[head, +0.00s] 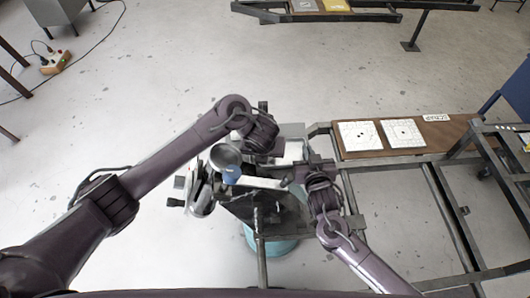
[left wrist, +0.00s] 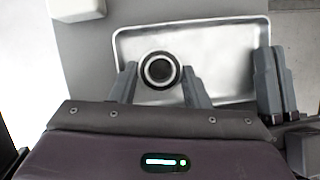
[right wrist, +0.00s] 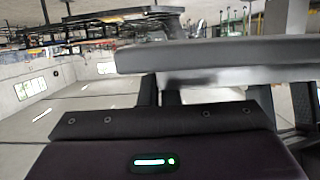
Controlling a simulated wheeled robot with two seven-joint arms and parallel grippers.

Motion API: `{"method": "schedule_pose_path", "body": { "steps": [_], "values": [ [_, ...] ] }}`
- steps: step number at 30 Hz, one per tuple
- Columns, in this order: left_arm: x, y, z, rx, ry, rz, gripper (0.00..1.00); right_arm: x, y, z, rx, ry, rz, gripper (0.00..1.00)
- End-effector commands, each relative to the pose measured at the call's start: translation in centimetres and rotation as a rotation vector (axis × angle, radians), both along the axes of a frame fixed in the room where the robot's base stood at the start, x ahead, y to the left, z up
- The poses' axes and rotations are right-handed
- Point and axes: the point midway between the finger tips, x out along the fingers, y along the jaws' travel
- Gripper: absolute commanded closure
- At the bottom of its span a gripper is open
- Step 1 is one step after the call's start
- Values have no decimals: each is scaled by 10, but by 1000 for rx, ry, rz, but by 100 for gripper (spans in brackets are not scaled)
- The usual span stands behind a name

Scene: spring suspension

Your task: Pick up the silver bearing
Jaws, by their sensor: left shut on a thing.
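The silver bearing (left wrist: 159,70), a round ring with a dark centre, shows in the left wrist view in front of a shallow silver tray (left wrist: 225,45). My left gripper (left wrist: 160,88) has a finger on each side of it and is shut on it. I cannot tell whether the bearing touches the tray. In the head view my left gripper is mostly hidden under its own wrist, and the bearing cannot be made out. My right gripper (head: 287,182) is at the right end of the tray. In the right wrist view its fingers (right wrist: 160,92) are close together by a grey slab (right wrist: 210,55); their closure is unclear.
A round metal bowl-like part (head: 226,157) stands left of the tray in the head view. A brown board (head: 430,139) with two white plates (head: 403,133) lies on the frame to the right. Grey framework bars surround the work area.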

Motion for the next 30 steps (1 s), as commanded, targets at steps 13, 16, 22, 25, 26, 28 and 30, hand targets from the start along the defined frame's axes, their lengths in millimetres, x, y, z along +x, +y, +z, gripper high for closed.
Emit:
{"method": "schedule_pose_path", "body": {
  "steps": [13, 16, 22, 25, 26, 28, 30],
  "values": [
    [3, -1, 38, -3, -10, -4, 84, 0, 0, 0, 0, 1, 0, 100],
    [3, -1, 58, 2, -13, -5, 84, 0, 0, 0, 0, 1, 0, 100],
    [4, -8, 72, -7, -23, -17, 84, 0, 0, 0, 0, 1, -1, 100],
    [3, -5, 76, -4, -17, -12, 84, 0, 0, 0, 0, 1, -1, 100],
    [2, -4, 76, -3, -15, -9, 84, 0, 0, 0, 0, 1, -1, 100],
    [2, 0, 77, 1, -8, -2, 84, 0, 0, 0, 0, 1, -1, 100],
    [1, 0, 83, -1, -4, 1, 84, 0, 0, 0, 0, 1, -1, 100]
  ]
}}
